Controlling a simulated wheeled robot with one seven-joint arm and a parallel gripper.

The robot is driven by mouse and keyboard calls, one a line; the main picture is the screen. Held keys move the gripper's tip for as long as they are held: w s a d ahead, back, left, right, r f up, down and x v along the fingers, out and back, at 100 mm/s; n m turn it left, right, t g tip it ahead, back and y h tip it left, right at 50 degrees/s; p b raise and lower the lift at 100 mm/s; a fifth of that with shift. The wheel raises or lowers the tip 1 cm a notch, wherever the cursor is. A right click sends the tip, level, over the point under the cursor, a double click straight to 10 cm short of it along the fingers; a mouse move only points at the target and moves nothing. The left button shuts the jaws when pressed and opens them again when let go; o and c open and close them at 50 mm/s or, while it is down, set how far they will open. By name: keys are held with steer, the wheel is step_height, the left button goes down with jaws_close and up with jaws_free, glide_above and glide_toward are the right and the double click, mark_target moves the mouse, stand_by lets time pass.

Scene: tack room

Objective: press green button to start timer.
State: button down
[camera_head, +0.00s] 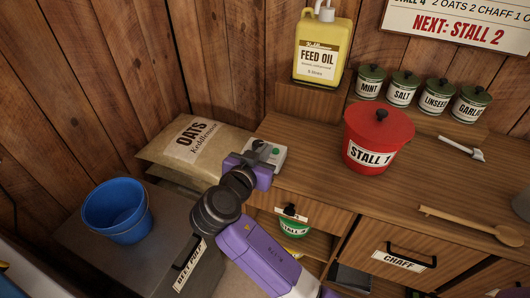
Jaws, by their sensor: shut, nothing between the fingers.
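A small light-grey timer box (279,158) sits on the wooden counter's left end. A green button (275,150) shows on its top. My gripper (258,147) is shut and empty, with its dark fingertips over the left part of the box, just left of the green button. The purple hand hides the box's near left part. I cannot tell whether the fingertips touch the box.
Oats sacks (191,145) lie left of the box. A blue bucket (117,210) stands at left. A red Stall 1 tub (377,138) stands right, and a feed oil jug (321,50) behind on a raised block. Several labelled jars (403,90) line the back.

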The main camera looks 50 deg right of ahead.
steer(key=p, duration=0.1)
glide_above(273, 157)
steer(key=shift+s+a+f, duration=0.1)
steer(key=shift+s+f, duration=0.1)
steer(key=shift+f, duration=0.65)
step_height(273, 157, down, 3)
steer(key=shift+w+f+p, duration=0.1)
steer(key=shift+p, duration=0.2)
steer(key=shift+f, duration=0.55)
